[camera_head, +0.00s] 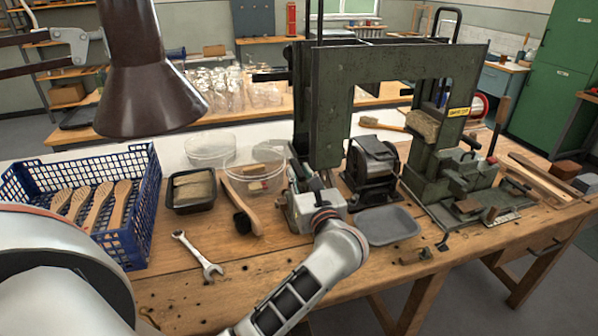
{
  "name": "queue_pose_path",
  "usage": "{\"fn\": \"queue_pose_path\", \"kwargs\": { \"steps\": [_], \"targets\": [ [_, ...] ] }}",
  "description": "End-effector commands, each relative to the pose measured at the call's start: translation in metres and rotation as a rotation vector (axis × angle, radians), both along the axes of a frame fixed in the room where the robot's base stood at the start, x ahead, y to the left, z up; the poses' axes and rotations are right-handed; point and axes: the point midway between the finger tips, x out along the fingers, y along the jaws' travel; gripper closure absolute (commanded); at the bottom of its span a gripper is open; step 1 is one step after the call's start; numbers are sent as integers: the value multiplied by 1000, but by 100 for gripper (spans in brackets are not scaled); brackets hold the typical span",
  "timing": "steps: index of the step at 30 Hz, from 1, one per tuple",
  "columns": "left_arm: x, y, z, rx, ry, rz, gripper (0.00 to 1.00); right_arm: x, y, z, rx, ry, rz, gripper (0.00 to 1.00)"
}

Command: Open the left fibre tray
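My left arm reaches up from the bottom edge. Its gripper (296,180) points away from the camera at the foot of the left column of the green press-like machine (320,110). The wrist covers the fingers, so I cannot see whether they are open, shut or touching anything. No part is clearly marked as the left fibre tray. A small black tray (193,204) with tan fibre-like material stands left of the gripper, apart from it. A tan bristly block (422,125) sits on the machine's right column. My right gripper is not in view.
A blue crate (135,235) with wooden brush bodies stands at left. Clear round tubs (253,180), a wooden-handled brush (240,205) and a wrench (198,256) lie between crate and gripper. A grey shallow tray (388,226) is right of the wrist. A brown lamp shade (145,85) hangs upper left.

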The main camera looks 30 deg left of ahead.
Motion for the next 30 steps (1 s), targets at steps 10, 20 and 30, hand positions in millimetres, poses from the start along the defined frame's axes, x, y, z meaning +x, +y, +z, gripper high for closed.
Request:
{"fn": "queue_pose_path", "kwargs": {
  "steps": [10, 20, 30],
  "targets": [
    [4, 5, 0, 1, 0, 1, 81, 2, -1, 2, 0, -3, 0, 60],
    [1, 7, 0, 1, 1, 1, 100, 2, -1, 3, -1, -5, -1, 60],
    [-59, 59, -2, 2, 5, 3, 100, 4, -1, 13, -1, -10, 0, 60]
  ]
}}
